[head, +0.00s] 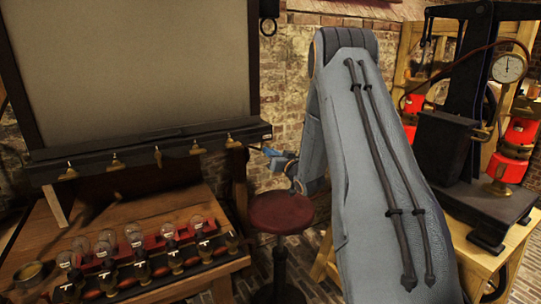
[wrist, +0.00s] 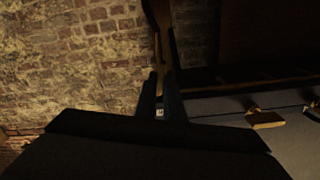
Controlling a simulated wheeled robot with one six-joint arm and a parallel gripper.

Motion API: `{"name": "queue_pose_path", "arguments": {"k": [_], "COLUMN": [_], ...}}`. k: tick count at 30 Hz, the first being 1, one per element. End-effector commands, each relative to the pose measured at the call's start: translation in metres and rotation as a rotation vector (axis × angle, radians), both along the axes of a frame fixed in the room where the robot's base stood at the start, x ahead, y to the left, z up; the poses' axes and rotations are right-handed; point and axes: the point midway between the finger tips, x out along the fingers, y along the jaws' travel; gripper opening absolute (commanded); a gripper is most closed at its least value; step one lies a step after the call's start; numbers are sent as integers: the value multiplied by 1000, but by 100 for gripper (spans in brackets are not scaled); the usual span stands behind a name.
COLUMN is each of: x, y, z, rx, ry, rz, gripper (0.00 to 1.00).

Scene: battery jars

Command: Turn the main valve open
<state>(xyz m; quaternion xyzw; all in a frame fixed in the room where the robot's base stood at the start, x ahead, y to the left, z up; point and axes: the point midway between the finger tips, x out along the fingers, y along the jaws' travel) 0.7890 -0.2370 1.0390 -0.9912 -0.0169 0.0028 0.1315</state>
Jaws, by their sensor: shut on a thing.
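My gripper (head: 268,152) is at the right end of the dark rail below the big grey panel. In the wrist view its two dark fingers (wrist: 160,92) point away, close together. They are shut on a small dark part at the rail's end, which I take to be the main valve. Its shape and how far it is turned are hidden by shadow and the fingers. A small white label shows on the rail's end beside the gripper.
Several brass taps (head: 197,147) hang along the dark rail (head: 130,150). Glass bulbs (head: 134,233) stand on the wooden bench (head: 185,200) below. A red stool (head: 278,212) stands under my gripper. A black press with a gauge (head: 508,68) is at the right.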

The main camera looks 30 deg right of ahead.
Motion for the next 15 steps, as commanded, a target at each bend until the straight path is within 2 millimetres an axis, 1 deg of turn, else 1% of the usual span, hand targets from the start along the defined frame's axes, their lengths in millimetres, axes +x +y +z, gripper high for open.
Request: {"name": "queue_pose_path", "arguments": {"k": [3,7,10,15], "x": [1,1,0,0], "y": [0,1,1,1], "z": [-2,-2,-1,0], "rx": [-118,-224,-268,-282], "ry": [-7,-11,-11,-11], "rz": [0,0,0,0], "gripper": [0,0,0,0]}}
